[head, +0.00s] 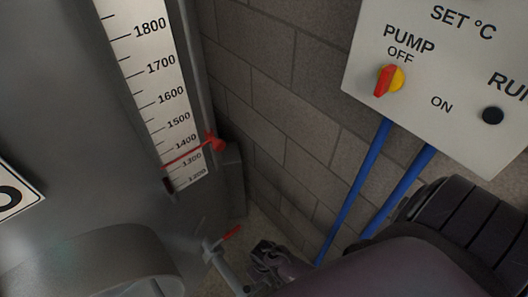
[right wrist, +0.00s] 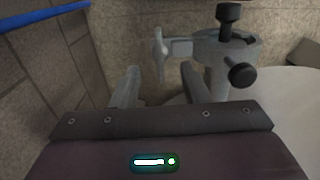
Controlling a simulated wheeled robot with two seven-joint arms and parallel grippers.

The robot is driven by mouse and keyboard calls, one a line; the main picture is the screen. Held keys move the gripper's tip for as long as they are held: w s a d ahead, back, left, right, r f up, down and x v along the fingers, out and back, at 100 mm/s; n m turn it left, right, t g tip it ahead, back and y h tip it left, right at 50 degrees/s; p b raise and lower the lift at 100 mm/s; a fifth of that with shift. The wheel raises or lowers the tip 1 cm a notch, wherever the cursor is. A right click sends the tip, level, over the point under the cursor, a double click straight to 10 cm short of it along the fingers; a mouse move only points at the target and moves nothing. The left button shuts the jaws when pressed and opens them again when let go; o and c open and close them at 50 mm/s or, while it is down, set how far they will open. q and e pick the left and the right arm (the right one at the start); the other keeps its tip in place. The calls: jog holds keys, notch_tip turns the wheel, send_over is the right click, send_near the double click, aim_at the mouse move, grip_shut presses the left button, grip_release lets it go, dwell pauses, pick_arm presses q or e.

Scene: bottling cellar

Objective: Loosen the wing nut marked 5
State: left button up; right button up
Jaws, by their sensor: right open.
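A grey wing nut (right wrist: 160,52) shows in the right wrist view, its flat wing on edge at the end of a short horizontal stem. The stem joins a grey clamp (right wrist: 225,48) with two black knobs. No number 5 is readable. My right gripper (right wrist: 160,82) is open and empty, its two fingers pointing toward the wing nut. The nut lies just beyond the fingertips, roughly in line with the gap; whether it is between them I cannot tell. In the head view my right arm covers the lower right, and the wing nut cannot be made out. My left gripper is not in view.
A grey tank (head: 70,110) with a level scale (head: 150,75) and red pointer (head: 216,144) stands at left. A control panel (head: 445,85) hangs on the block wall (head: 270,70), with blue pipes (head: 362,175) below it. A small red lever (head: 232,233) sits low by the tank.

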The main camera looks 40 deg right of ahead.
jog(key=shift+r, duration=2.35)
